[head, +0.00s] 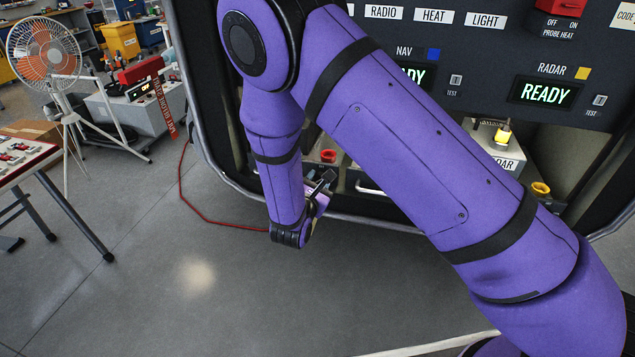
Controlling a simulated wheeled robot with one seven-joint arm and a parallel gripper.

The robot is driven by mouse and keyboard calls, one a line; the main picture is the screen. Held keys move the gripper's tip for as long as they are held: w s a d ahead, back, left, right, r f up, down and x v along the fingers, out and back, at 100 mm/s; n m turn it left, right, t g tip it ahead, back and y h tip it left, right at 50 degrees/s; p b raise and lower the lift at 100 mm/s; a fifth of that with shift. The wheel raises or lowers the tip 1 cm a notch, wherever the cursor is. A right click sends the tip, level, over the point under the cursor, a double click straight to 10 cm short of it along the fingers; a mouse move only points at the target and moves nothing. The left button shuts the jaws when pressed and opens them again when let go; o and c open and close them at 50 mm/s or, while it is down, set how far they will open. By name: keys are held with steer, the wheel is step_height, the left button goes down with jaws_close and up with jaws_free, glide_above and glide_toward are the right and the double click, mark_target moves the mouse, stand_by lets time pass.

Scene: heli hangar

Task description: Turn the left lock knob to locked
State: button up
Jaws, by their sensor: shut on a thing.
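My gripper (325,179) is at the lower front of the instrument panel, at the end of my purple arm. Its dark fingers are small in the head view and look shut at the front of the unit under the NAV display. The left lock knob cannot be made out clearly; the fingers and arm cover that spot, and the grip appears to be on it. Its turn position cannot be read. A red round cap (328,156) shows just above the fingers, seemingly apart from them.
The panel carries a RADAR display (545,92) reading READY, with a labelled unit and a yellow cap (540,188) below. A pale handle (368,188) is right of my gripper. A red cable (205,214) lies on the floor. A fan (45,55) and table (25,160) stand left.

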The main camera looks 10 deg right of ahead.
steer(key=m, duration=0.4)
steer(key=shift+y, duration=0.3)
steer(key=shift+d+m+y, duration=0.1)
steer(key=shift+m+y, duration=0.2)
steer(key=shift+m, duration=1.5)
steer(key=o, duration=0.9)
